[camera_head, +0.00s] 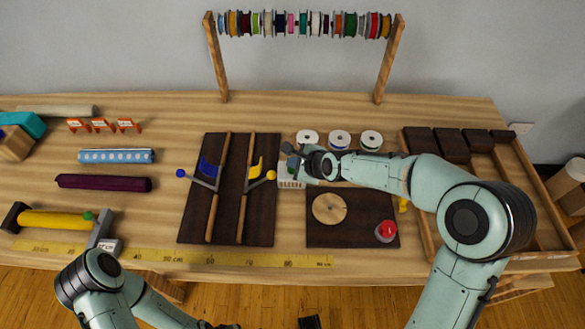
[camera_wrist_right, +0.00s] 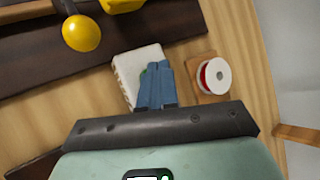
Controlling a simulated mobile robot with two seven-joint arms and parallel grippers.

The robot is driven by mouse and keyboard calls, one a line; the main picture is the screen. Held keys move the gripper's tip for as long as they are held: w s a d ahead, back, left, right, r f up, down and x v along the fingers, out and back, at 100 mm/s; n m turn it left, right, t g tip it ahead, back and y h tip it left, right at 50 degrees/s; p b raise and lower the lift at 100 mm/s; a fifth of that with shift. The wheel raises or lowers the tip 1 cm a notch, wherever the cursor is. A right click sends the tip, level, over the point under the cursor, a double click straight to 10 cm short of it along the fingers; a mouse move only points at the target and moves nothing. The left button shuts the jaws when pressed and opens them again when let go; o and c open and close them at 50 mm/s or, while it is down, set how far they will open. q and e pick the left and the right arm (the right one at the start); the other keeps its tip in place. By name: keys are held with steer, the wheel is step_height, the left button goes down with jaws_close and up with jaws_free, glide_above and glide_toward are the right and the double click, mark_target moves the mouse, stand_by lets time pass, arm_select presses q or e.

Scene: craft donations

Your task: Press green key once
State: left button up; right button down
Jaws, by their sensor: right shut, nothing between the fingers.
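A small white device (camera_head: 291,183) sits on the table between the dark board with levers and the dark board with the red button. In the right wrist view the white device (camera_wrist_right: 128,72) lies under my fingertips. A bit of the green key (camera_wrist_right: 143,76) shows beside the blue fingers, which hide most of it. My right gripper (camera_head: 290,156) is shut and empty over the far side of the device. Its fingers also show in the right wrist view (camera_wrist_right: 158,84). I cannot tell whether they touch the key. My left arm shows at the bottom left; its fingers are out of view.
A dark board (camera_head: 230,228) with blue and yellow levers stands left of the device. Another dark board (camera_head: 348,237) bears a wooden disc (camera_head: 329,208) and a red button (camera_head: 386,231). White spools (camera_head: 340,138) stand behind. A wooden tray (camera_head: 542,183) is at the right.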

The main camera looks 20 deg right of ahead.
arm_select(q)
steer(key=shift+s+f+b, duration=0.15)
steer(key=shift+f+b, duration=0.25)
steer(key=shift+f, duration=0.05)
arm_select(e)
steer(key=shift+f, duration=0.5)
arm_select(q)
steer(key=shift+r, duration=0.1)
arm_select(e)
steer(key=shift+r, duration=0.1)
stand_by(0.3)
arm_select(q)
steer(key=shift+w+r+p, duration=0.25)
steer(key=shift+r+p, duration=0.3)
steer(key=shift+p, duration=0.05)
arm_select(e)
steer(key=shift+r, duration=0.8)
step_height(320, 180, up, 3)
steer(key=shift+p, duration=1.05)
steer(key=shift+r+p, duration=0.8)
steer(key=shift+r, duration=0.3)
arm_select(q)
steer(key=r, duration=0.1)
steer(key=w+r, duration=0.2)
steer(key=r, duration=0.1)
arm_select(e)
steer(key=shift+f, duration=0.1)
arm_select(q)
steer(key=shift+s, duration=0.1)
